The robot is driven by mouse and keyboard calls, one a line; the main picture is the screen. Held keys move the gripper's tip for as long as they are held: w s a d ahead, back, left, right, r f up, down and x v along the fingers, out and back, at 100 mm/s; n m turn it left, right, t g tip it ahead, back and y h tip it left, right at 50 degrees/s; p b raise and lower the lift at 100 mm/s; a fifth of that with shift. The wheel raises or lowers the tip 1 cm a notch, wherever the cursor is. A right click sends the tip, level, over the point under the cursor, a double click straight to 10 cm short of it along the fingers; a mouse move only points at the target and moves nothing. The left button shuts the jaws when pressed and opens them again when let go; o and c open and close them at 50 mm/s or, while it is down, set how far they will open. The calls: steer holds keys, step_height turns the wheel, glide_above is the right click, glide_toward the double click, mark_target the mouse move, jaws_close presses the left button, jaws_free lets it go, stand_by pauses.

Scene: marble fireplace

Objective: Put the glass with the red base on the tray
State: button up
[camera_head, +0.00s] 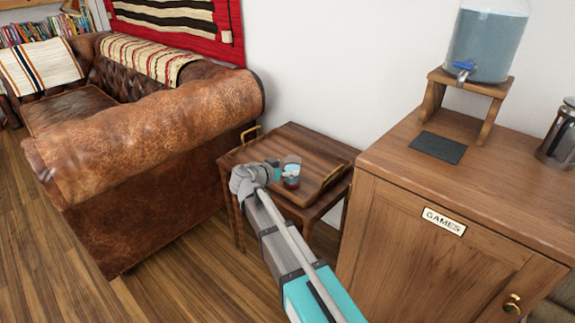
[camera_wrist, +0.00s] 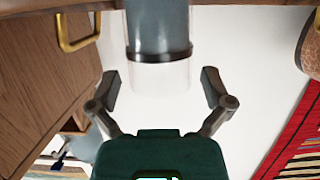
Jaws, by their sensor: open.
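The glass (camera_head: 291,172) is clear with a red base and stands upright, seemingly on the wooden tray (camera_head: 318,160) with brass handles. My gripper (camera_head: 281,172) is low over the left part of the tray, close to the glass. In the wrist view my gripper (camera_wrist: 161,88) is open, with fingers apart on both sides of the glass (camera_wrist: 160,50). That view is upside down and shows grey-blue liquid, a dark line and the clear rim. The glass's base is out of that view. I cannot tell whether a finger touches the glass.
The tray lies on a small wooden table (camera_head: 234,205) between a brown leather sofa (camera_head: 150,130) and a wooden cabinet (camera_head: 430,265). A water dispenser (camera_head: 485,45) and a metal-and-glass pot (camera_head: 560,135) stand on the cabinet. The right part of the tray is clear.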

steer(key=p+v, duration=0.2)
steer(key=v, duration=0.7)
steer(key=shift+s, duration=0.15)
stand_by(1.0)
